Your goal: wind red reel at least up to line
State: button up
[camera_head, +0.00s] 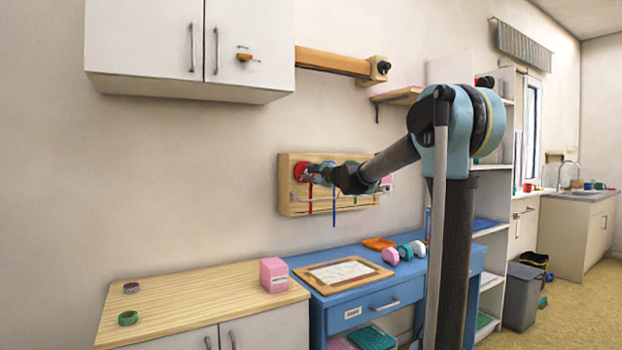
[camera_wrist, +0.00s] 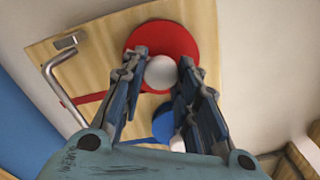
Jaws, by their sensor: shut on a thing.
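The red reel (camera_wrist: 203,38) is a flat disc on a wooden wall board (camera_wrist: 105,45), with a round white knob (camera_wrist: 161,73) at its face. My gripper (camera_wrist: 162,62) has a finger on each side of the knob and is shut on it. The red ribbon (camera_wrist: 88,98) runs left from the reel past a metal rod (camera_wrist: 62,90). In the head view the red reel (camera_head: 299,171) sits at the board's left end, partly behind my gripper (camera_head: 309,174), with its red ribbon (camera_head: 310,200) hanging below. I cannot make out the line.
A blue reel (camera_wrist: 163,126) is close beside my fingers, and its blue ribbon (camera_head: 334,207) hangs lower than the red one. A green reel (camera_head: 351,164) is farther right, partly behind my arm. The blue desk (camera_head: 335,258) stands below the board.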

jog(key=n, duration=0.6)
jog(key=shift+s, duration=0.15)
jog(key=shift+n, duration=0.3)
jog(key=o, duration=1.1)
jog(key=shift+c, duration=0.2)
jog(key=v, duration=1.1)
jog(key=shift+s+d, duration=0.2)
jog(key=shift+d, duration=0.1)
jog(key=shift+f, duration=0.1)
